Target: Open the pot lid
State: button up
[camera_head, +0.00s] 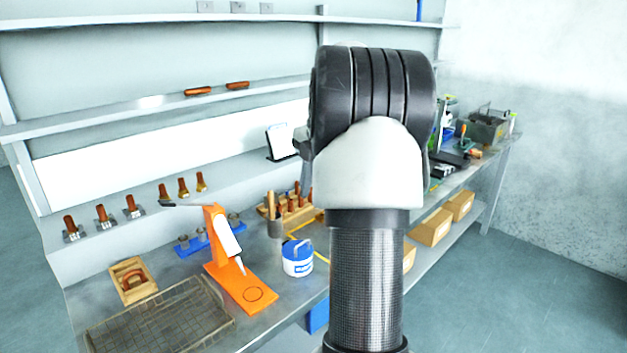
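A small blue and white pot (298,266) stands upright on the workbench, just left of my arm. My arm rises through the middle of the view, with a dark textured tube, a white joint and a black ribbed part. My gripper cannot be made out; it is hidden behind the arm or out of the picture. Nothing visible touches the pot.
An orange stand (240,284) with a white tool is left of the pot. A wire mesh basket (162,318) lies at the front left. A wooden block with tools (291,215) stands behind the pot. Cardboard boxes (431,228) sit on the lower shelf, right of my arm.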

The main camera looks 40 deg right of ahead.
jog(key=shift+s+r, duration=0.15)
jog(key=shift+r, duration=0.55)
jog(key=shift+s+r, duration=0.15)
jog(key=shift+r, duration=0.55)
